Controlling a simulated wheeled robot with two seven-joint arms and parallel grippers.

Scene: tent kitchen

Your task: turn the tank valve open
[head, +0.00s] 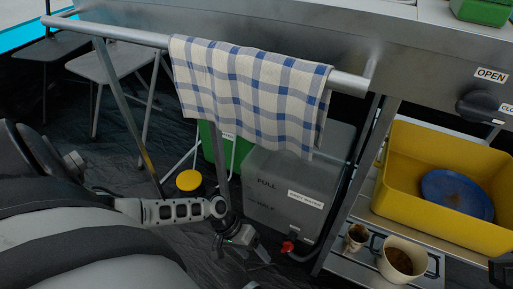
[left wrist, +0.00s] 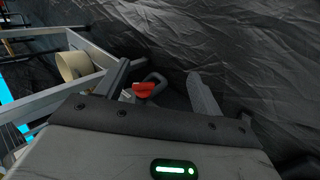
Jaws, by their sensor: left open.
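The grey water tank (head: 285,190) stands on the floor under the metal counter. Its small red valve handle (head: 288,247) is low at the tank's right front corner, by a dark hose. In the left wrist view the red valve handle (left wrist: 144,90) shows between my fingers, closer to the left finger. My left gripper (head: 256,256) is low in front of the tank, left of the valve in the head view. It is open, its fingers (left wrist: 160,72) apart and holding nothing. I cannot tell whether a finger touches the handle.
A checked towel (head: 250,90) hangs from the counter rail above the tank. A slanted metal leg stands right of the valve. A yellow bin (head: 405,160) and two cups (head: 400,259) are on the shelf at right. Dark floor (head: 110,150) lies open at left.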

